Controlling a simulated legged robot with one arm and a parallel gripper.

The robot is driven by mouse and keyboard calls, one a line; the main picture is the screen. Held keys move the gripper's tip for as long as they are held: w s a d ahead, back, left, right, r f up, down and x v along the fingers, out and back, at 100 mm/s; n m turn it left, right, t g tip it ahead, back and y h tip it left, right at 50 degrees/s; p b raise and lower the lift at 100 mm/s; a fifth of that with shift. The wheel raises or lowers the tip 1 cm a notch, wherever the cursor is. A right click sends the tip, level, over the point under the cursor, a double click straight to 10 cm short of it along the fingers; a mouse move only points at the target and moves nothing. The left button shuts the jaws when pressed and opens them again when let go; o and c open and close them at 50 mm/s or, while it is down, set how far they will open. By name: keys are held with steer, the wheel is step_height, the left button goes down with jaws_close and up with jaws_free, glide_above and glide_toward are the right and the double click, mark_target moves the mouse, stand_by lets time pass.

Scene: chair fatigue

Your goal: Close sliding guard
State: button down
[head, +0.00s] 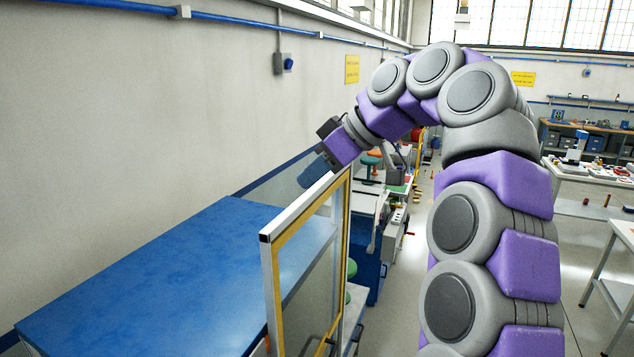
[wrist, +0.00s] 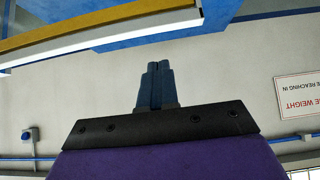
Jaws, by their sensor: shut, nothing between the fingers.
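The sliding guard appears to be the clear panel with a yellow frame (head: 275,290) and a pale metal top rail, upright beside the blue table in the head view. Its yellow and pale edge (wrist: 90,28) crosses the upper left of the wrist view. My gripper (head: 314,173) is at the far end of the rail, close to its top; I cannot tell whether it touches. In the wrist view my gripper's dark fingers (wrist: 158,68) are together and empty, apart from the rail in the picture. Their tips are small and dark in the head view.
The blue table (head: 150,270) stretches along the left wall, its surface clear. Workbenches with small items (head: 590,170) stand at the right. A warning sign (wrist: 298,95) appears upside down in the wrist view. Open floor lies right of the guard.

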mark_target(300, 216)
steer(key=d+f+b+x, duration=0.1)
steer(key=b+x, duration=0.1)
steer(key=x, duration=0.7)
step_height(300, 216, down, 46)
steer(key=d+b, duration=0.1)
steer(key=b, duration=2.3)
steer(key=shift+s, duration=0.2)
steer(key=shift+d, duration=0.25)
steer(key=shift+r, duration=0.1)
